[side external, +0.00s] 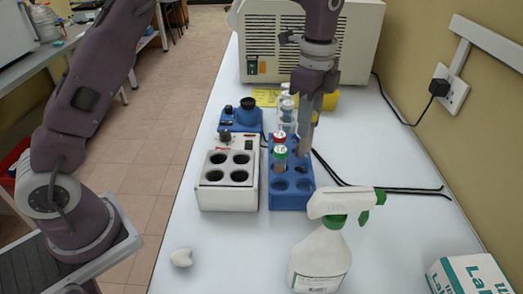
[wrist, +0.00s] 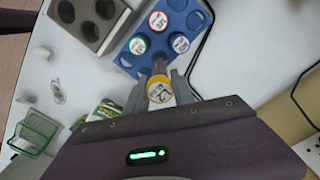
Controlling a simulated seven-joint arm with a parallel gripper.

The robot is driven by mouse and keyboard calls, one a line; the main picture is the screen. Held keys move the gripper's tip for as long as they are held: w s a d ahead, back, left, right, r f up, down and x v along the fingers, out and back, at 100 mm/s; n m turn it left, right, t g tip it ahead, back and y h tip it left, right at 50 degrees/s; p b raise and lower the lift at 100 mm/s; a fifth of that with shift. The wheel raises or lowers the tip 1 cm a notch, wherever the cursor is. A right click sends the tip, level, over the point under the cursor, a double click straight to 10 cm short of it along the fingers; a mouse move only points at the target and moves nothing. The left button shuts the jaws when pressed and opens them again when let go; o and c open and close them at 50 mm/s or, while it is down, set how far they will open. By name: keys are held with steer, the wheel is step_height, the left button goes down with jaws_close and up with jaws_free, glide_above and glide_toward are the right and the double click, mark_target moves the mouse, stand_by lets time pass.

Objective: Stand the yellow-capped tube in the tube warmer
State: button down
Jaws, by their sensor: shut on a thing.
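My gripper (side external: 307,120) is shut on the yellow-capped tube (wrist: 160,92), whose cap and label show between the fingers in the wrist view. In the side external view the fingers hide most of this tube, over the far right part of the blue rack (side external: 290,198). I cannot tell whether its lower end is still in a rack hole. The tube warmer (side external: 228,200) is a white block with four round dark holes that look empty, left of the rack. It also shows at the upper left of the wrist view (wrist: 88,42).
Red-capped (wrist: 157,21), green-capped (wrist: 138,44) and blue-ringed (wrist: 181,43) tubes stand in the rack. A spray bottle (side external: 320,258) stands in front. A blue device (side external: 240,121) sits behind the warmer. A black cable runs right of the rack. The front left table is mostly clear.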

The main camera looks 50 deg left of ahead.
stand_by(0.3)
step_height(320, 180, up, 10)
steer(key=shift+a+f, duration=0.15)
steer(key=shift+f, duration=0.1)
steer(key=s+a, duration=1)
step_height(320, 180, down, 16)
steer(key=shift+a+f, duration=0.25)
steer(key=shift+a, duration=0.05)
steer(key=c, duration=1)
jaws_free()
